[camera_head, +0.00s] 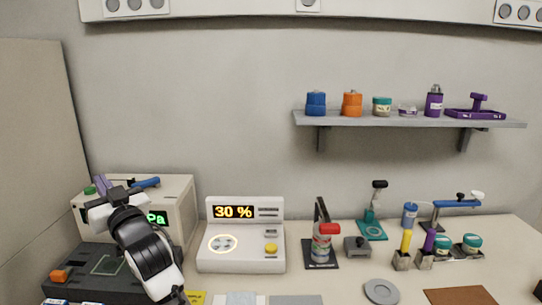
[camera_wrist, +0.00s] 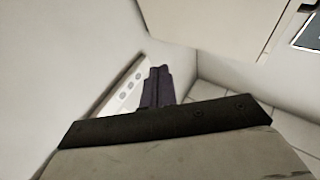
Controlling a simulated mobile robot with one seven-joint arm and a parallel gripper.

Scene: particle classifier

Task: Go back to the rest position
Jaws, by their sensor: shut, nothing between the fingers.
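My gripper (camera_head: 101,186) is at the left of the head view, at the end of my white and black arm. It is raised in front of a beige box-shaped device (camera_head: 178,204) with a green "Pa" readout, partly covering it. In the wrist view the dark purple fingers of my gripper (camera_wrist: 158,72) are together with nothing between them. The wrist view shows walls and a panel with round openings beyond the fingers, and no object close to the tips.
A white device (camera_head: 241,262) reading "30 %" stands right of my arm. A dark unit (camera_head: 75,268) lies below my gripper. Bottles and small tools stand on the right of the bench. A wall shelf (camera_head: 400,121) holds several jars. The air above the bench's middle is clear.

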